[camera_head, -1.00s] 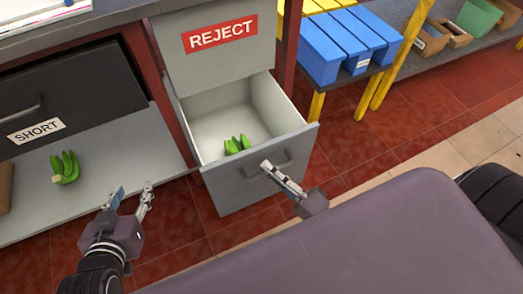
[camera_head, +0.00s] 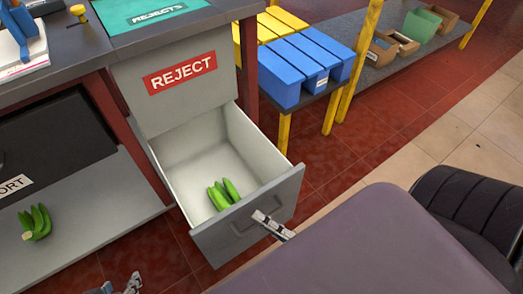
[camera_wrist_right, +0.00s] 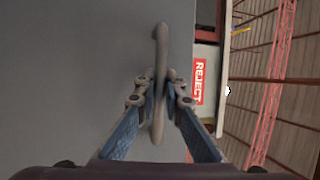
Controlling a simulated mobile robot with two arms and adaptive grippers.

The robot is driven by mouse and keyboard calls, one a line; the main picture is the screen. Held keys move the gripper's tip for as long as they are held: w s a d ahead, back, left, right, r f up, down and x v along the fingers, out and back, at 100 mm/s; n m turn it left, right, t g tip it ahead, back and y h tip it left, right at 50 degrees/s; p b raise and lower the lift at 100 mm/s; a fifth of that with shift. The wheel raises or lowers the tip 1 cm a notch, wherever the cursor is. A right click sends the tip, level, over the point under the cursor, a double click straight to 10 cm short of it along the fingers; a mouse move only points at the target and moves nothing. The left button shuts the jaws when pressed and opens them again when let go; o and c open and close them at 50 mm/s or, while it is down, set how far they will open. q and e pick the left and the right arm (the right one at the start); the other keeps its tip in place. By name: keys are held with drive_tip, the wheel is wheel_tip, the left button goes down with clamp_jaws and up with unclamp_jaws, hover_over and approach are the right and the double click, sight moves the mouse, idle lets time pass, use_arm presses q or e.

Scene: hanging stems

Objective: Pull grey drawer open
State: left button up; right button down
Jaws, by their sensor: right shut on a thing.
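The grey drawer (camera_head: 285,195) stands pulled out under the grey panel with the red REJECT label (camera_head: 181,73). A small green bunch (camera_head: 222,194) lies inside it near the front wall. My right gripper (camera_head: 268,222) is at the drawer front. In the right wrist view, its two fingers (camera_wrist_right: 160,95) are closed around the grey bar handle (camera_wrist_right: 161,50). My left gripper (camera_head: 121,286) is at the bottom edge of the head view, empty, with its fingertips apart. It is away from the drawer and only its tips show.
Blue bins (camera_head: 300,70) stand on a rack right of the drawer. Red tiled floor (camera_head: 340,160) is clear beside the drawer.

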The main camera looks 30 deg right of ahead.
drive_tip(key=c, duration=2)
unclamp_jaws()
drive_tip(key=shift+s, duration=0.1)
drive_tip(key=v, duration=1.2)
drive_tip(key=shift+d, duration=0.1)
